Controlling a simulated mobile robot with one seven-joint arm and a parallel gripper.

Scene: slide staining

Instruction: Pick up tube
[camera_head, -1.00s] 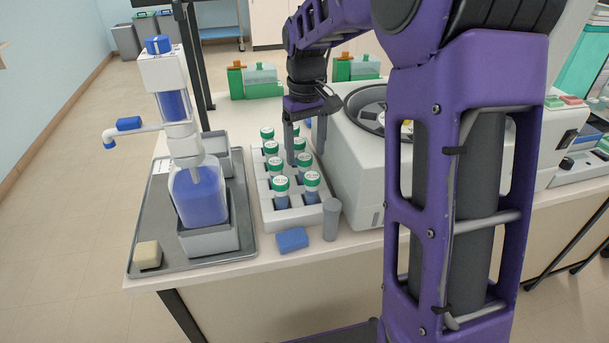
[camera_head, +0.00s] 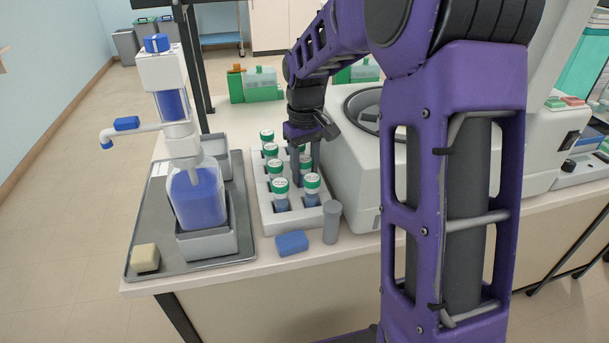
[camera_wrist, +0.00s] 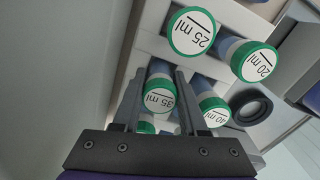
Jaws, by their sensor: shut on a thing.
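My gripper (camera_wrist: 160,84) is shut on a green-capped tube marked 35 ml (camera_wrist: 159,98), seen in the wrist view with one finger on each side of it. In the head view my gripper (camera_head: 305,164) reaches down from above into the right column of the rack. The white rack (camera_head: 262,208) holds several upright tubes with green caps and blue contents. In the wrist view, tubes marked 25 ml (camera_wrist: 193,33), 20 ml (camera_wrist: 254,62) and 40 ml (camera_wrist: 214,110) stand close by. The held tube's lower part is hidden, and I see no clear lift from the rack.
A grey cylinder (camera_head: 332,222) and a blue block (camera_head: 292,243) are at the rack's near edge. A grey tray (camera_head: 140,225) with a blue-liquid bottle (camera_head: 195,198) stands to the left. A white machine (camera_head: 356,185) stands close on the right.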

